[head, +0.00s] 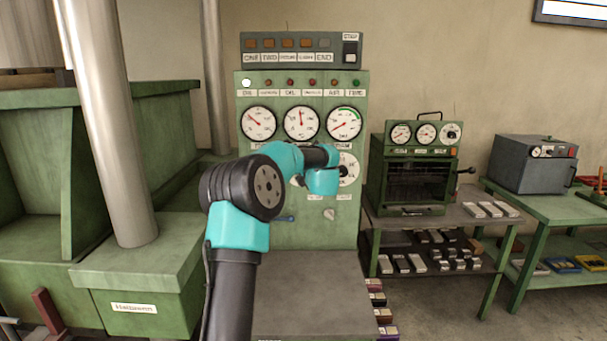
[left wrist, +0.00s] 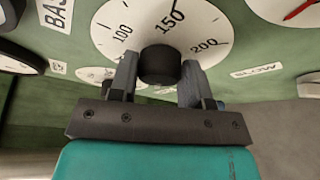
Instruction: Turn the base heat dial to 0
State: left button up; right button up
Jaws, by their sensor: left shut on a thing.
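In the left wrist view a white dial face (left wrist: 112,32) shows 100, 150 and 200 around a black knob (left wrist: 160,65). A label starting with BAS (left wrist: 55,12) is cut off beside it. My left gripper (left wrist: 158,75) is shut on the knob, one finger on each side. The knob's pointer cannot be made out. A white dial face (head: 351,171) shows partly, right of my wrist. My right gripper is not in view.
Three round gauges (head: 301,123) and a row of lamps sit above on the panel. A small grey knob (head: 329,213) is below my wrist. A small green oven (head: 412,180) stands on a table to the right. A steel pipe (head: 112,130) stands at left.

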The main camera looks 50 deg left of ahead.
pick_arm(q)
jog(key=o, duration=0.9)
jog(key=shift+o, duration=0.2)
jog(key=v, duration=1.7)
jog(key=shift+d, duration=0.15)
jog(key=shift+r, duration=0.1)
